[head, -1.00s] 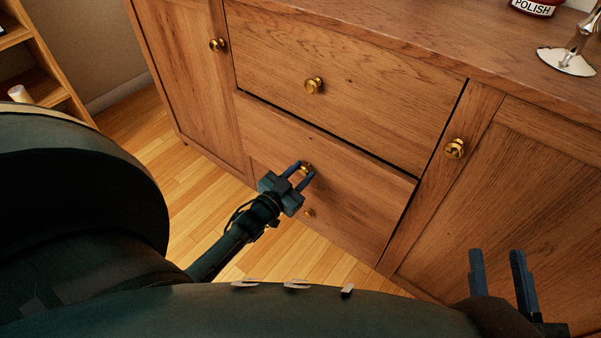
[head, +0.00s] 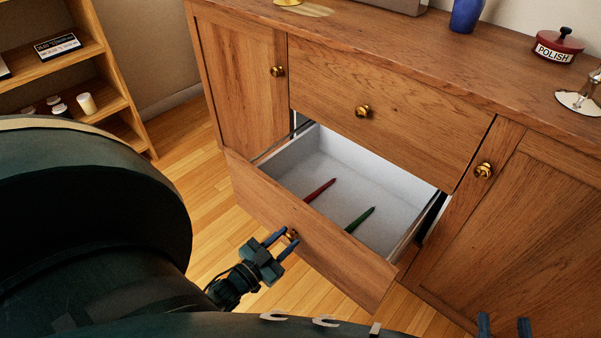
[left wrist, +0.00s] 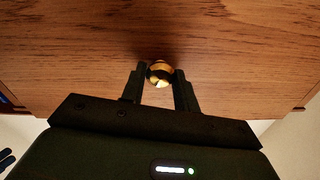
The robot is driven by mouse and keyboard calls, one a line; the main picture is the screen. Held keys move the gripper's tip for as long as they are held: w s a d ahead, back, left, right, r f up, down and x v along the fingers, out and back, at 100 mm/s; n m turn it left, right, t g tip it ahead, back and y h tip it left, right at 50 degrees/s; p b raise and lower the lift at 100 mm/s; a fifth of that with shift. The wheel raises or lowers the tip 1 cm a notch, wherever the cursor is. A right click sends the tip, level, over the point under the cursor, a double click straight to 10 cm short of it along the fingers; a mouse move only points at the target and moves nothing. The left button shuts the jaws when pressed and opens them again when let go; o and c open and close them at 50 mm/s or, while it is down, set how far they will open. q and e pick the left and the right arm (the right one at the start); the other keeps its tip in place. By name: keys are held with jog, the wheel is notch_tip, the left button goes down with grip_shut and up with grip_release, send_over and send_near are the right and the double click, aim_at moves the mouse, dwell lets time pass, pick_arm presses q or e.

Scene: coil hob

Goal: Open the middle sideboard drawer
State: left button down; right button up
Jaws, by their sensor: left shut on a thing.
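The middle sideboard drawer (head: 340,254) stands well out from the wooden sideboard, its pale grey inside showing. A red pencil-like stick (head: 320,190) and a green one (head: 360,219) lie in it. My left gripper (head: 282,243) is shut on the drawer's brass knob (head: 292,235). In the left wrist view the knob (left wrist: 160,73) sits between the two fingers, in front of the drawer's wooden face (left wrist: 230,50). My right gripper (head: 504,326) shows only as two fingertips, apart, at the bottom edge of the head view, away from the drawer.
The upper drawer (head: 385,95) and the left door (head: 243,85) and right door (head: 510,220) are shut. A red polish tin (head: 558,47) and a blue vase (head: 466,14) stand on top. A shelf unit (head: 85,70) is at left. Wooden floor lies in front.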

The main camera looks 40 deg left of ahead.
pick_arm(q)
jog(key=shift+s+a+p, duration=0.2)
jog(key=shift+s+p, duration=0.25)
jog(key=shift+s, duration=1.85)
pick_arm(e)
jog(key=shift+d+m+g+h, duration=0.2)
jog(key=shift+m+g+h, duration=0.1)
jog(key=shift+g, duration=0.1)
pick_arm(q)
jog(key=c, duration=1.1)
grip_release()
jog(key=shift+o, duration=0.2)
jog(key=shift+s, duration=0.1)
pick_arm(e)
jog(key=shift+s, duration=0.1)
